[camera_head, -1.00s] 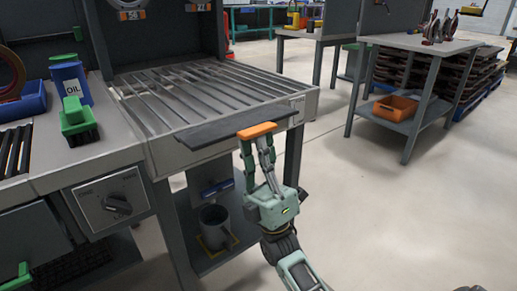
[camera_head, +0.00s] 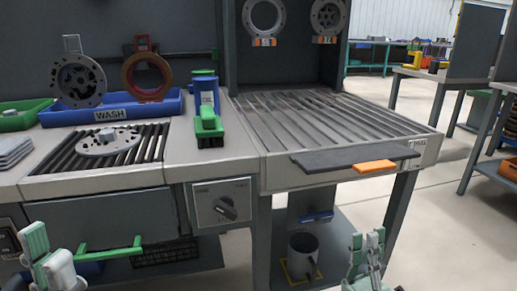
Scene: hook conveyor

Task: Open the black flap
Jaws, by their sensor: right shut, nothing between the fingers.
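The black flap (camera_head: 325,159) is a flat dark plate with an orange handle (camera_head: 374,166) at its front edge. It sits roughly level at the front of the slatted grey table (camera_head: 275,177) and sticks out a little. My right gripper (camera_head: 367,243) is at the bottom of the view, below and apart from the handle. It is shut and empty. My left gripper (camera_head: 50,252) is at the bottom left, far from the flap, near a green handle (camera_head: 112,248). Its fingers show only partly, and whether they are open is unclear.
A control panel with a knob (camera_head: 225,208) is left of the flap. A grey bucket (camera_head: 302,255) stands on the shelf below.

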